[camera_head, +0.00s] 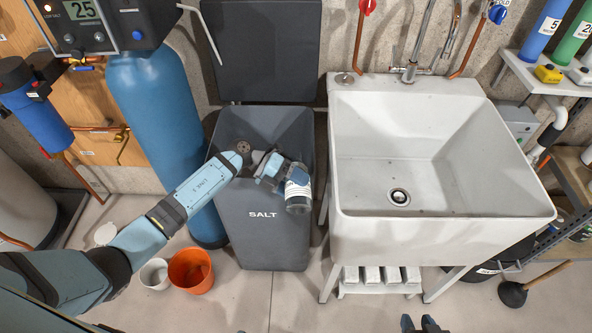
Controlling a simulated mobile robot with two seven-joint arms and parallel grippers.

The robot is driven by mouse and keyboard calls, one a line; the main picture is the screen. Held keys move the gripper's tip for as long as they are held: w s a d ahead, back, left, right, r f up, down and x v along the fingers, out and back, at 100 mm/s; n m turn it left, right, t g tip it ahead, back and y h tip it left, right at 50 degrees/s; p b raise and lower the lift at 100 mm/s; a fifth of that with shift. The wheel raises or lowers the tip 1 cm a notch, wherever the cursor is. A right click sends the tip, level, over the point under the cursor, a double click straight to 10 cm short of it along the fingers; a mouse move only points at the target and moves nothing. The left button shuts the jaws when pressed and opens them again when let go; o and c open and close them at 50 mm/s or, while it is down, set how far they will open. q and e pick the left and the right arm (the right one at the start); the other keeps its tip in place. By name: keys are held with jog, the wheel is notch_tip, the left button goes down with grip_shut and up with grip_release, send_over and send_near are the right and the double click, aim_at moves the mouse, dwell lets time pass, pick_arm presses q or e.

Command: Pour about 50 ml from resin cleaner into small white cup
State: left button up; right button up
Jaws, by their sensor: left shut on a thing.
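My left gripper (285,180) is shut on a small bottle with a white label (297,190), which I take to be the resin cleaner. It is held in front of the grey salt bin's open top; its label is too small to read and its tilt is hard to tell. A small white cup-like container (155,274) stands on the floor at lower left, well away from the bottle; I cannot tell for certain that it is the task's cup. Two dark, separated fingertips of my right gripper (420,325) show at the bottom edge, with nothing visible between them.
The salt bin (262,240) has its lid raised. An orange bucket (191,271) stands beside the white container. A white sink (440,220) fills the right side. A blue tank (158,125) stands left. A plunger (513,293) is at lower right.

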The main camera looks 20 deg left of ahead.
pick_arm(q)
jog(key=shift+g, duration=0.3)
pick_arm(e)
jog(key=shift+r, duration=0.15)
pick_arm(q)
jog(key=shift+s+d+n, duration=0.3)
jog(key=shift+s, duration=0.25)
pick_arm(e)
jog(key=shift+a, duration=0.1)
dwell(0.4)
pick_arm(q)
jog(key=shift+r+h+p, duration=0.2)
jog(key=shift+h+p, duration=0.1)
pick_arm(e)
jog(key=shift+r, duration=0.1)
dwell(1.5)
